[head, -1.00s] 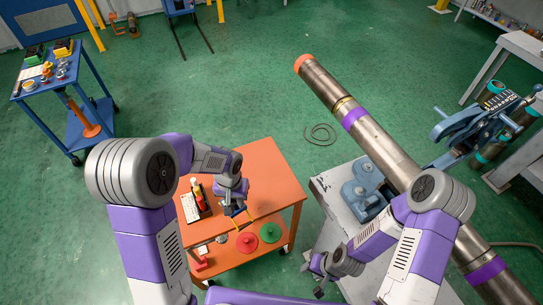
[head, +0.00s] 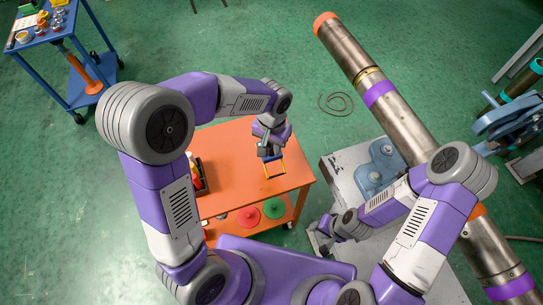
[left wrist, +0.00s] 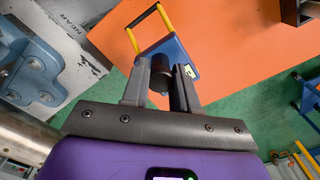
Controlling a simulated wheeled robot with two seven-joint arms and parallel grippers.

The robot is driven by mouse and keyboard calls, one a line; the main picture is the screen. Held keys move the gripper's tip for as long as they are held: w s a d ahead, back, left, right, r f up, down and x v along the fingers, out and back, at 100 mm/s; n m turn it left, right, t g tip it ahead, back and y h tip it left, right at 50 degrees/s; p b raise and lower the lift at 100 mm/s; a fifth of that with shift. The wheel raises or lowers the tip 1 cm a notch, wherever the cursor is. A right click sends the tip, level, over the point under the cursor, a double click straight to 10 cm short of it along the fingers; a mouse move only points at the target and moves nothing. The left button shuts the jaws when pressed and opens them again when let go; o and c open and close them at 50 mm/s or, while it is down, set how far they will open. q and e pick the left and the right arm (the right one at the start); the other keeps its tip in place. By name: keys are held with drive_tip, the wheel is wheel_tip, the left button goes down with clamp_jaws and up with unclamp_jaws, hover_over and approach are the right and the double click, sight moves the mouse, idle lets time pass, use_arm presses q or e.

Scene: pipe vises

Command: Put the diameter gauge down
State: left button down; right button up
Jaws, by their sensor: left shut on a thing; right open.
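The diameter gauge has a blue body and yellow prongs. In the head view its prongs (head: 274,170) show over the right part of the orange table top (head: 235,160). I cannot tell whether the gauge touches the table. My right gripper (head: 319,240) is open and empty beside the grey vise stand.
A long steel pipe (head: 405,130) and a blue vise (head: 378,168) are on the right. The table top around the gauge is clear.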

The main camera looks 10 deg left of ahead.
sight(272, 155)
use_arm(q)
drive_tip(key=shift+f+b, duration=0.6)
drive_tip(key=shift+f, duration=1.9)
drive_tip(key=shift+f, duration=0.2)
drive_tip(key=c, duration=0.9)
unclamp_jaws()
drive_tip(key=shift+o, duration=0.2)
drive_tip(key=shift+r, duration=0.1)
drive_tip(key=shift+r, duration=0.25)
wheel_tip(272, 155, up, 12)
drive_tip(key=p, duration=0.3)
drive_tip(key=shift+f, duration=0.15)
